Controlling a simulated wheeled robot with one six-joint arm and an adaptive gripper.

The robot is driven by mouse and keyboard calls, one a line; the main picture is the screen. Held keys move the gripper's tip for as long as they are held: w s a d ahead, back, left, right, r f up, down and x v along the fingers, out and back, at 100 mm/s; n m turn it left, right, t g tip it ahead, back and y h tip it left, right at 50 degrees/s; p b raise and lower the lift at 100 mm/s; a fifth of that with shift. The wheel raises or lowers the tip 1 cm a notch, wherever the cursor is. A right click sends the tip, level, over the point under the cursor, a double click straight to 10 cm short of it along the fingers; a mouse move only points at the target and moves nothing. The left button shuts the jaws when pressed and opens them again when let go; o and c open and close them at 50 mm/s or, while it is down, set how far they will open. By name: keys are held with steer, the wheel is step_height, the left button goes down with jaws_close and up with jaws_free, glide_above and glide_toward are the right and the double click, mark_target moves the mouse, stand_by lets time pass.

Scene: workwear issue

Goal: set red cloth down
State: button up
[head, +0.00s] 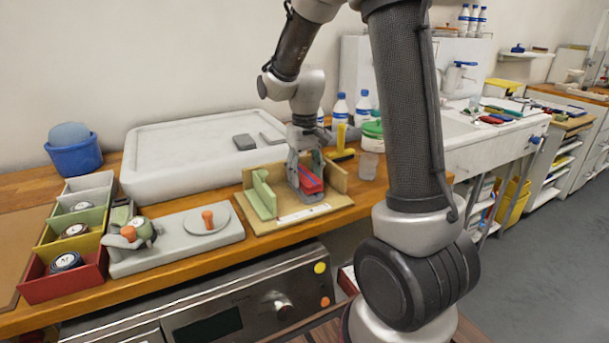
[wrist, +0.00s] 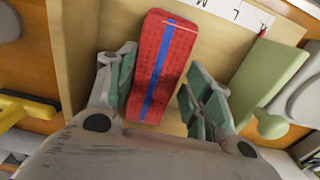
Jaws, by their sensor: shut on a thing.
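A red folded cloth (head: 311,180) with a blue stripe is between the fingers of my gripper (head: 306,178), over the wooden sizing stand (head: 331,208). In the wrist view the red cloth (wrist: 153,60) lies lengthwise between the green-padded fingers of my gripper (wrist: 160,95), and the gripper is shut on it. The left finger is close against its side; a gap shows near the right finger. I cannot tell whether the cloth touches the stand's base. A green upright block (head: 264,195) stands left of the cloth, apart from it. A letter-marked strip (wrist: 235,10) runs along one edge of the stand.
A white basin (head: 160,192) with grey blocks is behind. A grey fixture (head: 180,240) with orange knobs and several coloured bins (head: 62,285) are at left. A yellow tool (head: 343,154), a green-lidded tub (head: 373,136) and a clear cup (head: 368,166) stand close at right.

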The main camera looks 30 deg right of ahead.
mark_target(305, 175)
steer(key=shift+f, duration=0.35)
steer(key=shift+f, duration=0.1)
steer(key=o, duration=1)
step_height(305, 175, up, 12)
steer(key=s+r+t, duration=0.1)
steer(key=s, duration=0.6)
steer(key=s+r+t, duration=0.1)
steer(key=s+t, duration=0.1)
steer(key=s, duration=0.6)
steer(key=s+d+r+t, duration=0.1)
steer(key=s, duration=0.6)
steer(key=shift+s+r, duration=0.1)
steer(key=shift+s, duration=0.25)
